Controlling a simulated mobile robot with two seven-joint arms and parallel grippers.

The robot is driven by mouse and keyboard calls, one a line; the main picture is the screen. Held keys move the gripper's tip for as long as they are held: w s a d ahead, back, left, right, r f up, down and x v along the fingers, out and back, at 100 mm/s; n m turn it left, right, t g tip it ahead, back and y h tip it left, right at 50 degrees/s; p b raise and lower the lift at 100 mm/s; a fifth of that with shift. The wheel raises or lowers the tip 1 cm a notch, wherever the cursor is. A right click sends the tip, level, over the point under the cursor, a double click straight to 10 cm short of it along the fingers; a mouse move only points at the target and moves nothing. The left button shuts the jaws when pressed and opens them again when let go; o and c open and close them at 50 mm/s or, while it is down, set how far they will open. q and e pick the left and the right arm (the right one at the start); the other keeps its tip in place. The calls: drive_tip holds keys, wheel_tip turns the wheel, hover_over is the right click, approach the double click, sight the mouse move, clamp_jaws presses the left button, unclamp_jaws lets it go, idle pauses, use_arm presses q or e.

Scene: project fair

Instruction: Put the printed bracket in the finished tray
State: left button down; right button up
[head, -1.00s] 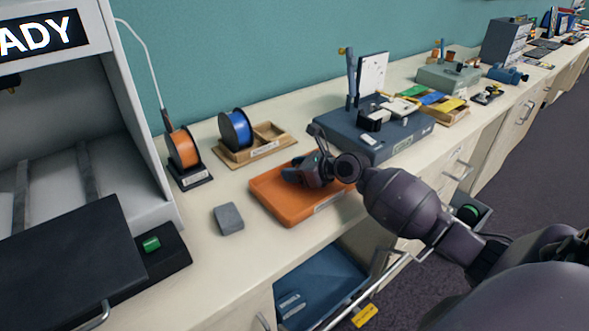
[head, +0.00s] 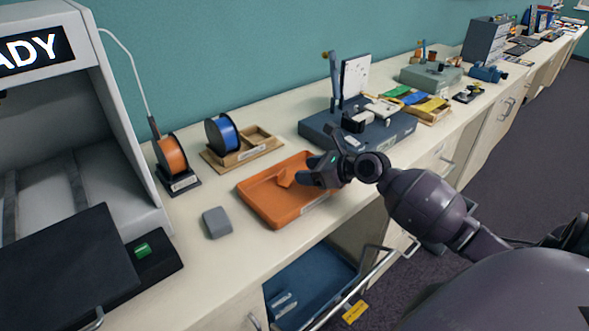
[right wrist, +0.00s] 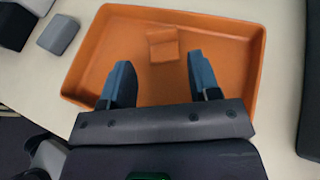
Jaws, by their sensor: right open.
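The orange finished tray (head: 273,213) lies on the bench in the head view. It fills much of the right wrist view (right wrist: 84,72). The printed bracket (head: 286,177), a small orange angled piece, lies inside the tray; it also shows in the right wrist view (right wrist: 162,45) near the far wall. My right gripper (head: 308,172) is over the right part of the tray. In the right wrist view its two blue-grey fingers (right wrist: 158,82) are wide apart with nothing between them, and the bracket is beyond their tips. My left gripper is not in view.
A grey block (head: 217,222) lies left of the tray. Behind are an orange spool (head: 172,155), a blue spool (head: 221,135) and a wooden tray (head: 262,142). A dark blue-grey fixture (head: 380,140) stands behind my right gripper. An open drawer (head: 315,280) juts out below the bench front.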

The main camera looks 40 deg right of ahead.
drive_tip(key=v, duration=0.3)
drive_tip(key=shift+s+d, duration=0.1)
idle(0.6)
